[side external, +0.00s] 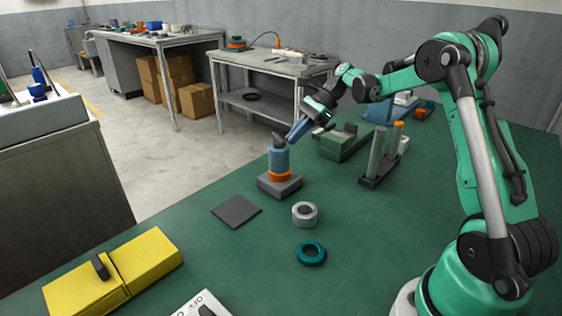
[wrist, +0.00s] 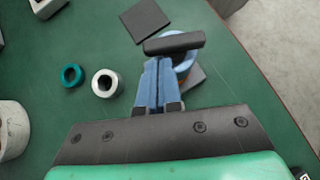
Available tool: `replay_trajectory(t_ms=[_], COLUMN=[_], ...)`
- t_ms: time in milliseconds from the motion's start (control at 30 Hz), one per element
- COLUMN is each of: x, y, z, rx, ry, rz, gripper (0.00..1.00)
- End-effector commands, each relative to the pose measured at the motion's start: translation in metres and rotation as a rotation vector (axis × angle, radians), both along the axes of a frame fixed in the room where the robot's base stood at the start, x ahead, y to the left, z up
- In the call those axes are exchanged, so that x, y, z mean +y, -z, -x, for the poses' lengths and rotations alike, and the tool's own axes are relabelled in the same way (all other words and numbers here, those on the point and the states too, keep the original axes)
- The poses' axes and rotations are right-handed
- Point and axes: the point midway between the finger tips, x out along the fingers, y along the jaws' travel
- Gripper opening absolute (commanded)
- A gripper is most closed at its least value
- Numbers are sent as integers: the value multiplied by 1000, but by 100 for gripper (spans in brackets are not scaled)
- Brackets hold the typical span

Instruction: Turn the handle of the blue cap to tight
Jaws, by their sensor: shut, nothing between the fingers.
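The blue cap (side external: 279,158) stands upright above an orange ring (side external: 280,176) on a grey base (side external: 279,187), with a dark bar handle (side external: 278,141) across its top. In the wrist view the handle (wrist: 174,43) lies nearly level across the picture, and the blue cap (wrist: 187,62) shows partly beneath it. My gripper (side external: 290,138) has blue fingers, shut together and empty, slanting down close to the right of the handle. In the wrist view the fingertips (wrist: 157,60) end just below the handle's left half; I cannot tell whether they touch it. No tight mark is readable.
A dark square plate (side external: 237,211), a grey ring (side external: 305,214) and a teal ring (side external: 311,253) lie nearby. A post rack (side external: 374,182) and a green block fixture (side external: 345,145) stand right of the cap. A yellow box (side external: 115,272) lies front left. Green tabletop between them is clear.

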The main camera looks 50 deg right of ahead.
Motion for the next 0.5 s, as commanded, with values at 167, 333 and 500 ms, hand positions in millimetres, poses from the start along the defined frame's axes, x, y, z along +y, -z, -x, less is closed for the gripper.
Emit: replay_trajectory(t_ms=[167,333,500], x=[1,1,10], y=[0,0,0], z=[-1,-1,-1], rx=[0,-1,0], ry=[0,2,99], rz=[0,0,2], gripper=[0,0,0])
